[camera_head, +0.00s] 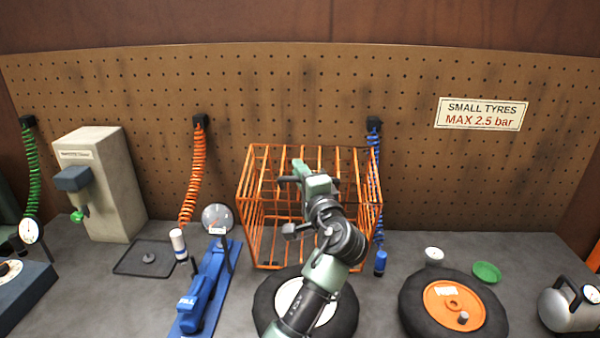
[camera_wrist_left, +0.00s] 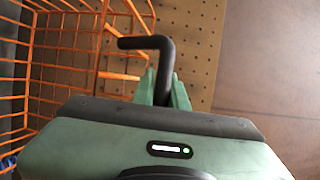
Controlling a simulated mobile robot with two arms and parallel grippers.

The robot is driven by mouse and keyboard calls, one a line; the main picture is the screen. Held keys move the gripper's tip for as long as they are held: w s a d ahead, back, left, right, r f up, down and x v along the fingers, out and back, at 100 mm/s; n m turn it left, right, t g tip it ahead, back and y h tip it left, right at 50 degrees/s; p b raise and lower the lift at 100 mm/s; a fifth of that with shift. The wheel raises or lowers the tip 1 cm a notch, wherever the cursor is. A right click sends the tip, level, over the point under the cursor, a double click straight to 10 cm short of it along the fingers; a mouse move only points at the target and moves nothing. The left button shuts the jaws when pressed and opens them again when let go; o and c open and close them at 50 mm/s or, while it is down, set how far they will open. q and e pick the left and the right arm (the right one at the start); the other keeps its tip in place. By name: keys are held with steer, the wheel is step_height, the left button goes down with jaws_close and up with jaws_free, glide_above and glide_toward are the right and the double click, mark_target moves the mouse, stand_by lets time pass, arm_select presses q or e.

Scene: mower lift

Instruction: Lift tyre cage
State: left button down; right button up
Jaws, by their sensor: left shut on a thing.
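The orange wire tyre cage (camera_head: 262,215) stands upright at the back middle of the bench, against the pegboard. My left gripper (camera_head: 296,178) is in front of the cage's upper part, its arm crossing the cage front. In the left wrist view its green fingers (camera_wrist_left: 164,88) are shut on a black bent handle (camera_wrist_left: 140,43), with the orange cage bars (camera_wrist_left: 60,60) beside it at the left. Whether the handle joins the cage is hard to see. A tyre with a white hub (camera_head: 264,310) lies before the cage, partly hidden by my arm. My right gripper is not in view.
A blue foot pump (camera_head: 205,290) and a black tray (camera_head: 140,262) are left of the cage. A tyre with an orange hub (camera_head: 450,302), a green dish (camera_head: 487,271) and a small tank (camera_head: 567,306) are at right. Coiled hoses (camera_head: 193,175) hang on the pegboard.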

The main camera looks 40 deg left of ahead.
arm_select(q)
steer(key=shift+n+t+y, duration=0.4)
steer(key=shift+y, duration=0.4)
steer(key=s+d+b, duration=0.1)
steer(key=s+b, duration=0.1)
steer(key=s+d+f+b, duration=0.1)
steer(key=s+b, duration=0.1)
steer(key=s+d+f+b, duration=0.1)
steer(key=s+b, duration=0.1)
steer(key=shift+s+d+f, duration=0.1)
steer(key=shift+d+f, duration=0.05)
steer(key=shift+d, duration=0.25)
